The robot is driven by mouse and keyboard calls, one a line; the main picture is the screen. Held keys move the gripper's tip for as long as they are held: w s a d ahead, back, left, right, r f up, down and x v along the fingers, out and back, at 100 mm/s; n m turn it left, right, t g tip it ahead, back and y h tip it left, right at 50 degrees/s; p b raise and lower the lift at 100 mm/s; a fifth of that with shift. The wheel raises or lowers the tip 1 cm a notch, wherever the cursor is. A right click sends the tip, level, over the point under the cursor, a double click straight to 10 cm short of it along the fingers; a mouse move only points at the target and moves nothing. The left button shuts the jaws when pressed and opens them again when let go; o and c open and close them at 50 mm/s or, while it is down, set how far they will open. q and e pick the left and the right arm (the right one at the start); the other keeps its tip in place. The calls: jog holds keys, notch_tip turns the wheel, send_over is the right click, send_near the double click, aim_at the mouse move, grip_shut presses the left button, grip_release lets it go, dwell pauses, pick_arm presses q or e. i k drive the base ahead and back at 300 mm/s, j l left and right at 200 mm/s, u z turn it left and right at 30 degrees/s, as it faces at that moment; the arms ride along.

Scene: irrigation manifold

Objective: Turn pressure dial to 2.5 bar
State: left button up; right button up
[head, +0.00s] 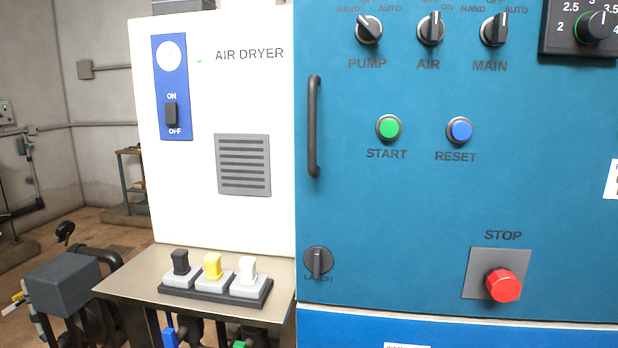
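The pressure dial (592,27) is in the upper right corner of the head view. It is a black knob with a green ring on a dark plate (557,43), and the view's edge cuts off part of the plate. The numbers 2, 2.5, 3, 3.5 and 4 run around the knob. Its ridge seems to point up and right, towards 3.5, but the exact setting is hard to read. Neither of my grippers is seen in this view.
The blue cabinet carries PUMP (369,30), AIR (431,29) and MAIN (494,30) switches, START (389,128) and RESET (460,130) buttons, a red STOP knob (503,285) and a protruding handle (314,127). A metal shelf (130,288) juts out lower left.

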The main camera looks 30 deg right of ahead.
aim_at(591, 27)
jog(key=l+z, duration=0.2)
jog(key=z, duration=1.5)
jog(key=i+j, duration=0.05)
jog(key=j, duration=0.05)
